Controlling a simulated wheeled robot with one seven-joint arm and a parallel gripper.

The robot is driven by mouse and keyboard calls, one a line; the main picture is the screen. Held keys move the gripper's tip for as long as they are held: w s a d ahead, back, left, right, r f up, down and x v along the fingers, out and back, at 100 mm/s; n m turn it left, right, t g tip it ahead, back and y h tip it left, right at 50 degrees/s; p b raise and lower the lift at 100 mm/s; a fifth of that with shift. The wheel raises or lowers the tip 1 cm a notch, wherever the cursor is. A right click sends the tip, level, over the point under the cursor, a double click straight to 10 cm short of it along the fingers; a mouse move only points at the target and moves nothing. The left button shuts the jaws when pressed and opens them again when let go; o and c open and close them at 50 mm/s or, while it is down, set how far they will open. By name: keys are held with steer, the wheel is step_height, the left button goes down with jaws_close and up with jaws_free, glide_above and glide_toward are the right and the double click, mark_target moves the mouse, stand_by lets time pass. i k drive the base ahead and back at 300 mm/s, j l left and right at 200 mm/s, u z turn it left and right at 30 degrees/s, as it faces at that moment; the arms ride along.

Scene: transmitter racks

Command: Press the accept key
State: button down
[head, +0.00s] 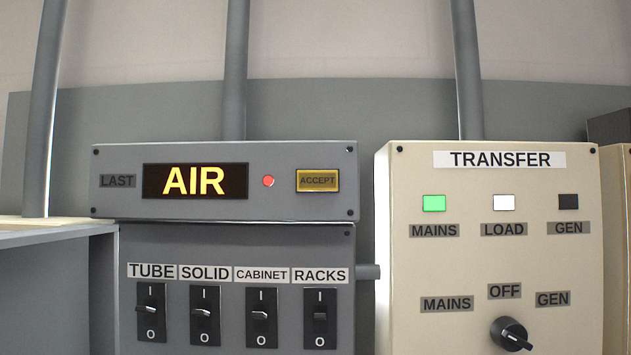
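The accept key (318,181) is a yellow-amber rectangular key marked ACCEPT. It sits at the right end of the grey annunciator panel (290,207). To its left are a red round lamp (268,181) and a dark display (195,181) reading AIR in yellow letters, beside a LAST label (117,181). Nothing covers the key. My gripper is not in view.
Below, a grey panel holds several black rocker switches (205,314) labelled TUBE, SOLID, CABINET and RACKS. A cream TRANSFER box (400,200) with lamps and a black rotary knob (511,335) stands to the right. A grey cabinet (60,290) stands at left.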

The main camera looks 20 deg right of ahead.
mark_target(317, 179)
steer(key=u, duration=1.6)
steer(key=k+l, duration=0.15)
steer(key=l, duration=0.15)
steer(key=k+l, duration=0.2)
steer(key=l, duration=0.1)
